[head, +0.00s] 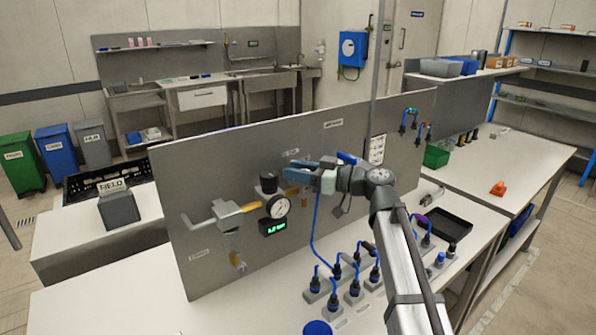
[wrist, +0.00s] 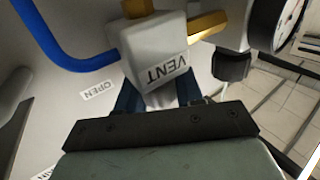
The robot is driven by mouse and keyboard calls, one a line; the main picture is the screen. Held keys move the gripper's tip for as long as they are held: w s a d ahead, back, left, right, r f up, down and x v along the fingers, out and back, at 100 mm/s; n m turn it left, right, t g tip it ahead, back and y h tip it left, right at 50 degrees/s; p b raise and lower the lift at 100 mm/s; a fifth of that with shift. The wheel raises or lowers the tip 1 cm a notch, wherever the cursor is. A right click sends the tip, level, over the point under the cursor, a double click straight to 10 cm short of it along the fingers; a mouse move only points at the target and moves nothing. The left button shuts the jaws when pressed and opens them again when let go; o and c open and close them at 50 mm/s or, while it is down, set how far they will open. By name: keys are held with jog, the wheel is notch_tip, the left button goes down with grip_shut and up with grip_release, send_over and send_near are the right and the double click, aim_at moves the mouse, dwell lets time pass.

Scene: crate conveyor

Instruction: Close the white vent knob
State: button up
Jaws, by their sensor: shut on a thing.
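The white vent knob (wrist: 152,42) is a pale block lettered VENT, on a brass fitting, in the wrist view. My gripper (wrist: 157,92) is shut on it, with a dark blue finger on each side of the knob. In the head view my gripper (head: 297,168) is at the front of the grey panel (head: 213,165), and the knob is hard to make out there. A white OPEN label (wrist: 98,90) is on the panel to the left of the knob. Part of another label at the lower left of the wrist view is cut off.
A round gauge (head: 277,206) and a green digital readout (head: 273,227) are left of my gripper. A blue hose (head: 314,222) hangs below it. Several blue-and-black plugs (head: 354,287) stand on the bench. A black tray (head: 447,228) lies to the right.

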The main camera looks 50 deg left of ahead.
jog(key=shift+n+g+h, duration=0.3)
jog(key=shift+n+g, duration=0.1)
jog(key=shift+g, duration=0.1)
jog(key=o, duration=0.7)
jog(key=shift+c, duration=0.2)
notch_tip(320, 180, up, 10)
jog(key=shift+r, duration=0.1)
